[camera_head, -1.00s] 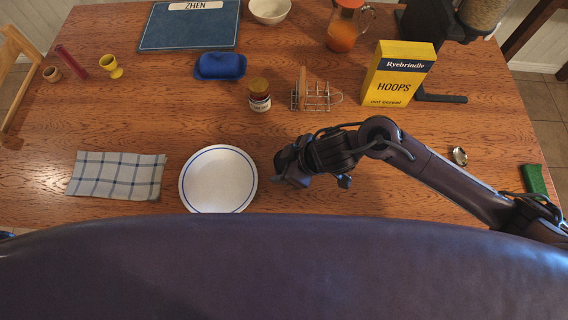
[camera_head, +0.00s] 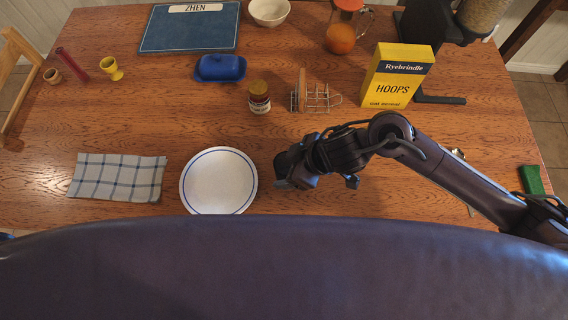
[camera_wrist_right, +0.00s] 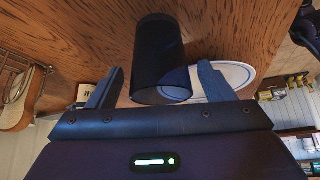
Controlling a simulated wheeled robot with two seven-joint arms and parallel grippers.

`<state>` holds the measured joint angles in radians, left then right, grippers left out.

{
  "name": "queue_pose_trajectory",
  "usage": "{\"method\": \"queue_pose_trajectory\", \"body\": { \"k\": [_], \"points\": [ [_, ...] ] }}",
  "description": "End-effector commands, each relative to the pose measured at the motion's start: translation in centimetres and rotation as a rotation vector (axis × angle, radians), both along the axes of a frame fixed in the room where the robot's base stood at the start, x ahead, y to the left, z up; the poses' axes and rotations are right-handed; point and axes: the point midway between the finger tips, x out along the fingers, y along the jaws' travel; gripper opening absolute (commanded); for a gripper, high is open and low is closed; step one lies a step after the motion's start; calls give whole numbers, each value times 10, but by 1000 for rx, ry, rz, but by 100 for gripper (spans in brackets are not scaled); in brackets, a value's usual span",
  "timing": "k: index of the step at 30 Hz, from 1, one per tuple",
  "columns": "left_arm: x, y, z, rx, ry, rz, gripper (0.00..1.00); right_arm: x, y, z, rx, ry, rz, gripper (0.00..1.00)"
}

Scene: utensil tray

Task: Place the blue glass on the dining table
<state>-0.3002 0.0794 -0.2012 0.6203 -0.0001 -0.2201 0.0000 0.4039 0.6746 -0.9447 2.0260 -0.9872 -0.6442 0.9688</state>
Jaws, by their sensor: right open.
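The blue glass (camera_wrist_right: 160,65) is a dark, see-through tumbler in the right wrist view. It appears upright on the dining table (camera_wrist_right: 80,30), in an upside-down picture. My right gripper (camera_wrist_right: 158,85) is open, with its two fingers apart on either side of the glass's rim end; I see gaps on both sides. In the head view my right gripper (camera_head: 283,172) is low over the table (camera_head: 120,130), just right of the white plate (camera_head: 218,180). I cannot make out the glass there; the gripper and wrist seem to hide it. My left gripper is not in view.
A jam jar (camera_head: 259,98), a toast rack (camera_head: 315,98) and a yellow cereal box (camera_head: 398,75) stand beyond my right arm. A checked cloth (camera_head: 118,177) lies left of the plate. A spoon (camera_head: 457,153) is partly under my arm. Bare table lies left of the jar.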

Motion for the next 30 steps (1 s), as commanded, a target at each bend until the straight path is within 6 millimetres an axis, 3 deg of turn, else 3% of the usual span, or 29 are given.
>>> {"method": "queue_pose_trajectory", "body": {
  "k": [6, 12, 30],
  "points": [
    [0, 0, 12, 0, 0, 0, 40, -8, -26, 44, -1, -4, -1, 75],
    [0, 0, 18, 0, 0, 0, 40, -15, -42, 70, -1, -3, -1, 75],
    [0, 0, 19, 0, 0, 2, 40, -18, -47, 78, -1, 0, 0, 75]
  ]
}}
